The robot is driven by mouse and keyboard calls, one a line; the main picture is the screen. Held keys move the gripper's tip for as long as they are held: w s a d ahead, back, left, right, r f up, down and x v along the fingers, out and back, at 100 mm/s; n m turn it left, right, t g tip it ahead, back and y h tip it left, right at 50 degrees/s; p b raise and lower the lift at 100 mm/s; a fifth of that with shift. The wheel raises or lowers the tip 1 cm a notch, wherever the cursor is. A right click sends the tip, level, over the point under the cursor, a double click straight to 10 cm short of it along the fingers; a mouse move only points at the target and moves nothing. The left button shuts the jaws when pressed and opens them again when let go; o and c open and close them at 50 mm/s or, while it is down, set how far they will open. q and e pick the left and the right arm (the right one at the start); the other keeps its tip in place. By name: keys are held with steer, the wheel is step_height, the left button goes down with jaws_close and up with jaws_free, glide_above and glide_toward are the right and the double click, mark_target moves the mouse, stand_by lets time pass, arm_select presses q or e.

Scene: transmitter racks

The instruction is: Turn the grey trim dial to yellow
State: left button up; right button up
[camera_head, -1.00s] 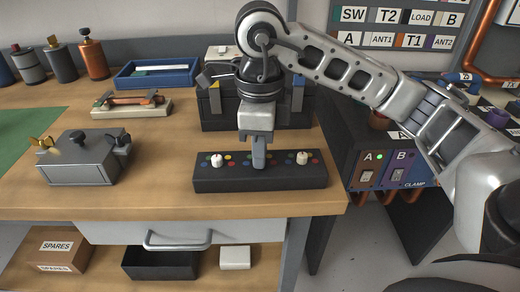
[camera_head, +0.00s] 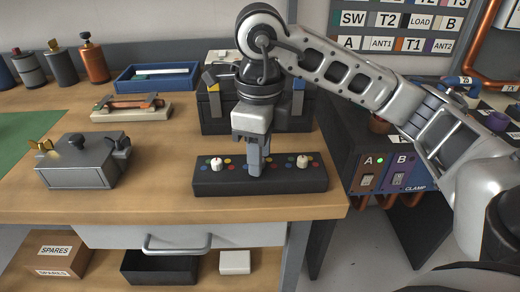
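A black dial box (camera_head: 225,185) lies on the wooden bench near its front edge. Coloured dots run along its top in arcs around the dials. A pale knob (camera_head: 216,163) shows on its left part and another pale knob (camera_head: 303,161) on its right part. My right gripper (camera_head: 257,168) points down at the middle of the box, between these knobs. Its fingers look close together and hide the spot under them. I see no grey dial; whether one is between the fingertips cannot be told. My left gripper is not in view.
A grey metal box (camera_head: 76,174) stands at the left of the bench. Behind are a blue tray (camera_head: 130,84), a small wooden-based device (camera_head: 132,112) and a black tool case (camera_head: 213,118). A rack unit (camera_head: 385,150) with A and B switches stands to the right.

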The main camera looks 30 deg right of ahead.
arm_select(q)
steer(key=p, duration=0.2)
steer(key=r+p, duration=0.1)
steer(key=p, duration=0.2)
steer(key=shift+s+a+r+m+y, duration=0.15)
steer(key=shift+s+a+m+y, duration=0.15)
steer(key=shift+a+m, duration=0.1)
arm_select(e)
step_height(320, 180, up, 16)
